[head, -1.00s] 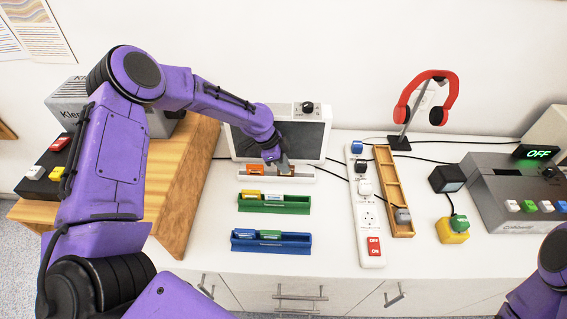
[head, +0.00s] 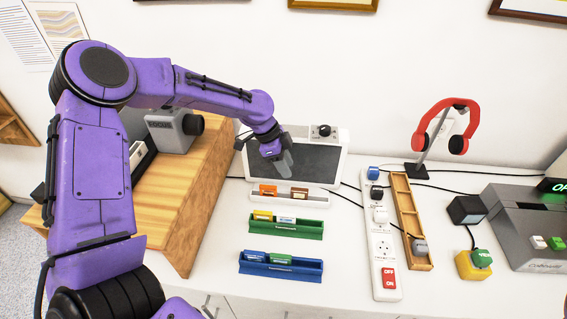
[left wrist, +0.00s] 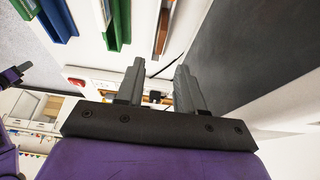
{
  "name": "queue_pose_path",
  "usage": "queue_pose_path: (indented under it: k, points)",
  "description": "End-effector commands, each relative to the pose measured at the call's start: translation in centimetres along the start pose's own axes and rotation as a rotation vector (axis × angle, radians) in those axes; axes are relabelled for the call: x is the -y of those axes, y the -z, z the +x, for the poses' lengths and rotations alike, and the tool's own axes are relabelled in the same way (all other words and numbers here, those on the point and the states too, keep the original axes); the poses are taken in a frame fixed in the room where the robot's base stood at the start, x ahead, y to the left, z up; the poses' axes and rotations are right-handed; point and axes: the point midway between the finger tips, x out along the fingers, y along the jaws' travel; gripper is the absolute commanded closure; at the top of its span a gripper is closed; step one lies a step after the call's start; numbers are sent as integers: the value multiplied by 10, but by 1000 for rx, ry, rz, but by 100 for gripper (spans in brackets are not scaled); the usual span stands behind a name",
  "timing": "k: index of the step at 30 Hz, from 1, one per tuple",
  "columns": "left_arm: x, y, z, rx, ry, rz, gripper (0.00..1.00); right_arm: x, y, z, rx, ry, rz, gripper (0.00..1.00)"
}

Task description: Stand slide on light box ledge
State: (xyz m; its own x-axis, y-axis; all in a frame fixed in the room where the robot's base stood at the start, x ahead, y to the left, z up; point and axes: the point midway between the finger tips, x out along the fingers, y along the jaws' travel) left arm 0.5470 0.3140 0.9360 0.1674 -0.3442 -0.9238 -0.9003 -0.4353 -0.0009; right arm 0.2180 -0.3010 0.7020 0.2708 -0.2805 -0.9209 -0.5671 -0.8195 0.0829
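The light box (head: 308,168) is a white frame with a dark screen and a black knob on top; its screen fills the right of the left wrist view (left wrist: 255,50). On its front ledge (head: 283,203) stand an orange slide (head: 268,190) on the left and a brown-and-white slide (head: 299,194) on the right. My left gripper (head: 284,163) is in front of the screen, above the ledge and apart from both slides. In the left wrist view its two fingers (left wrist: 160,82) are spread, with nothing held between them.
A green tray (head: 290,230) holds a yellow and a white slide. A blue tray (head: 285,272) holds a blue and a green slide. A power strip (head: 381,270), wooden tray (head: 420,240) and headphone stand (head: 416,170) are right. A wooden stand (head: 195,190) is left.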

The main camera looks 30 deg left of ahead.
Motion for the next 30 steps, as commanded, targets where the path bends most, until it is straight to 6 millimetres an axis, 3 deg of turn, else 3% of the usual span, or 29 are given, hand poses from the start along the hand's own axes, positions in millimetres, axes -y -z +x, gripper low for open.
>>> queue_pose_path:
  k: [6,30]
  points:
    - [0,0,-19,0,0,-1,63,0,-1,2,0,0,0,100]
    - [0,0,-19,1,0,0,63,0,-1,2,0,0,0,100]
